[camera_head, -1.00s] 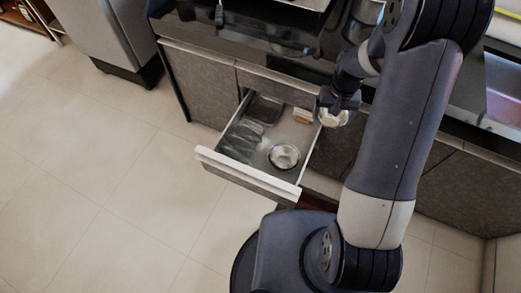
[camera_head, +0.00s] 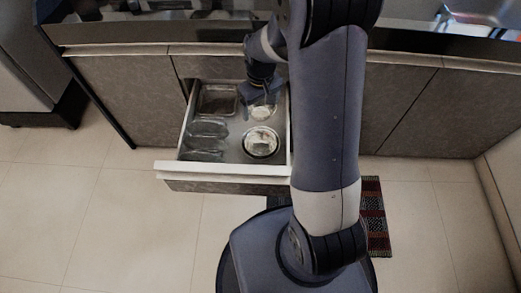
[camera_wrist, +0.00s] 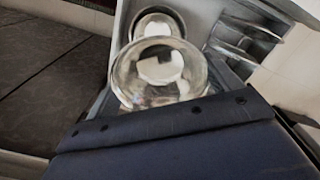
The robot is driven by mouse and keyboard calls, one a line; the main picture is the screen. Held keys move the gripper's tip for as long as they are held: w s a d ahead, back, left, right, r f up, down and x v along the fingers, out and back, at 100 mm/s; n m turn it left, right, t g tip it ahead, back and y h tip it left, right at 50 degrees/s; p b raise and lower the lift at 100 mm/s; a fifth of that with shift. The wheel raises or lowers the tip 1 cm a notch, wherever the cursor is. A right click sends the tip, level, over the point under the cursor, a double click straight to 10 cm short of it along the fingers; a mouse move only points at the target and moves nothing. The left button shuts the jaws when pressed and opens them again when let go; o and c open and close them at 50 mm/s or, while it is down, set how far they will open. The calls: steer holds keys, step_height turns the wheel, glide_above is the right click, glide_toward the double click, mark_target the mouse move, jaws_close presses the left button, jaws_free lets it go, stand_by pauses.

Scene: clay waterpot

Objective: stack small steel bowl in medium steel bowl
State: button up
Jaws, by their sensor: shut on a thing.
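The small steel bowl (camera_head: 262,112) is in my gripper (camera_head: 262,99), over the back right part of the open drawer. In the wrist view the small steel bowl (camera_wrist: 160,75) is the near, large-looking shiny bowl, just beyond the dark gripper body; the fingertips are hidden there. The medium steel bowl (camera_head: 261,143) sits upright in the drawer, nearer the drawer front than my gripper. In the wrist view the medium steel bowl (camera_wrist: 157,24) shows beyond the held bowl, partly covered by it. The two bowls look apart, but the height between them is hard to tell.
The drawer front (camera_head: 225,168) is pulled out from the counter. Several clear glass items (camera_head: 207,131) stand in the drawer's left half, and a dark tray (camera_head: 217,100) lies at its back left. The drawer floor between glass and bowl is clear. A patterned mat (camera_head: 374,215) lies right.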

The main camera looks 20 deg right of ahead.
mark_target(260, 121)
step_height(260, 121, down, 18)
steer(key=n+b, duration=0.1)
steer(key=b, duration=1.2)
steer(key=shift+s+a+f+n+b, duration=0.15)
steer(key=shift+s+f+n+b, duration=0.05)
steer(key=shift+s+n+b, duration=0.2)
steer(key=shift+f+b, duration=0.35)
steer(key=shift+f, duration=0.25)
steer(key=o, duration=0.9)
steer(key=shift+r, duration=0.1)
step_height(260, 121, up, 13)
steer(key=p, duration=0.6)
